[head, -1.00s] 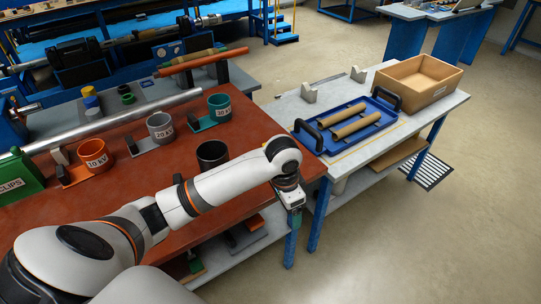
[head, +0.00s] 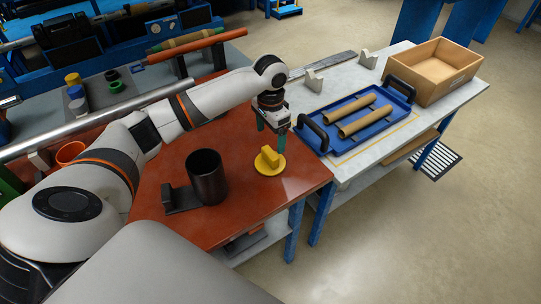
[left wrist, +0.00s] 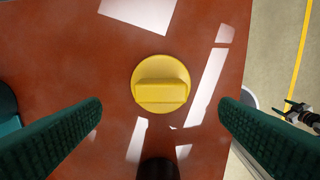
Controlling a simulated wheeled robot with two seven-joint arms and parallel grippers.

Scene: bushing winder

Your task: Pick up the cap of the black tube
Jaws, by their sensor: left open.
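The yellow round cap (head: 270,161) with a raised grip bar lies on the red-brown tabletop, right of the black tube (head: 207,178). The tube stands upright in a dark base. My left gripper (head: 272,134), with dark green fingers, is open and empty, pointing down above the table at the cap. In the left wrist view the cap (left wrist: 160,85) lies near the centre, beyond and between the widely parted fingers (left wrist: 160,106). The grip bar runs across the picture there. The tube's dark top (left wrist: 158,168) shows at the bottom edge.
The side table (head: 398,150) at right holds a blue tray (head: 352,143) with two brown tubes and a cardboard box (head: 425,92). A long silver bar (head: 100,125) lies behind my left arm. The tabletop around the cap is clear.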

